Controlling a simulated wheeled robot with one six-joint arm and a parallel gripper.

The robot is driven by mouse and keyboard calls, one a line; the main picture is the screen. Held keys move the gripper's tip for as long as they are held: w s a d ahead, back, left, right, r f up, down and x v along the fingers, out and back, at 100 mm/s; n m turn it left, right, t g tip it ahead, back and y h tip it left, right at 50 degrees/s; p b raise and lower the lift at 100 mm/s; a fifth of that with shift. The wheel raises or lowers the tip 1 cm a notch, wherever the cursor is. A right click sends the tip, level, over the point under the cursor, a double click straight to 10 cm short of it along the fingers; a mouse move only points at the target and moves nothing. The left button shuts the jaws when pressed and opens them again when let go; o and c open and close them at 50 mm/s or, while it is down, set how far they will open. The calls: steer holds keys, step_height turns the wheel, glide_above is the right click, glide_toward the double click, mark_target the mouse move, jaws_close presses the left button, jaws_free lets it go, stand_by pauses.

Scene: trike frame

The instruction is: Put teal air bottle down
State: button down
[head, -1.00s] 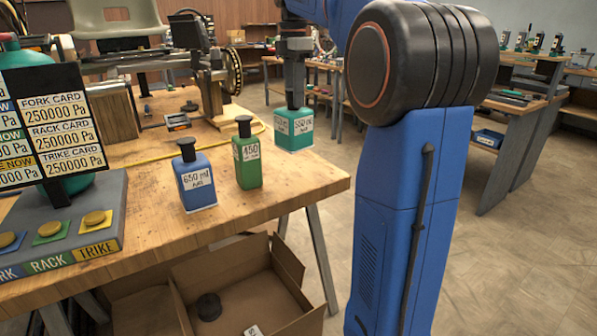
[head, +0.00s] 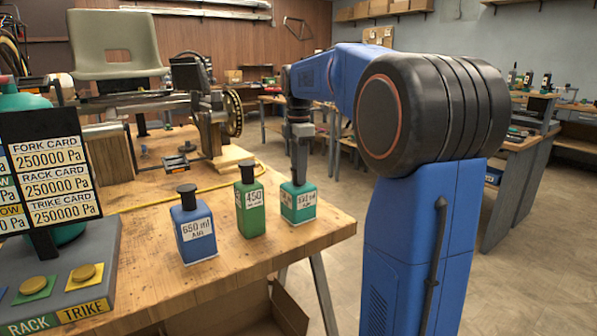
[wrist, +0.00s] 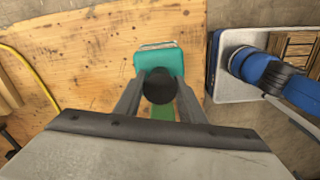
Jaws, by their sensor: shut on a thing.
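The teal air bottle (head: 298,203) is upright at the right edge of the wooden workbench (head: 290,238), in line with two other bottles. In the head view its base appears at the bench top; I cannot tell for certain whether it touches. My gripper (head: 299,180) points down from above and is shut on the bottle's dark cap. In the wrist view the teal bottle (wrist: 160,62) shows between the fingers, its black cap (wrist: 160,86) centred. The green 450 bottle (head: 250,203) stands just left of it, and the blue 650 ml bottle (head: 194,228) farther left.
A display stand with pressure cards (head: 55,180) and coloured buttons is at the left. A yellow hose (head: 180,193) and the trike frame with a wheel (head: 232,112) lie behind the bottles. A cardboard box (head: 250,310) is below the bench.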

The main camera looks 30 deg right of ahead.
steer(key=shift+f, duration=0.1)
steer(key=c, duration=1.2)
jaws_free()
steer(key=shift+o, duration=0.2)
step_height(320, 180, up, 12)
steer(key=shift+s, duration=0.1)
steer(key=s+a+f+m+t, duration=0.1)
steer(key=s+a+f+m, duration=0.4)
steer(key=s+f, duration=0.4)
steer(key=s+a+f+m+t, duration=0.2)
steer(key=s+a+f+m, duration=0.3)
steer(key=s+f, duration=0.4)
steer(key=s+a+f+m+t, duration=0.1)
steer(key=s+a+f+m, duration=0.4)
steer(key=s+f, duration=0.5)
steer(key=shift+s+a+t, duration=0.4)
steer(key=shift+s+a, duration=0.05)
steer(key=shift+s, duration=0.55)
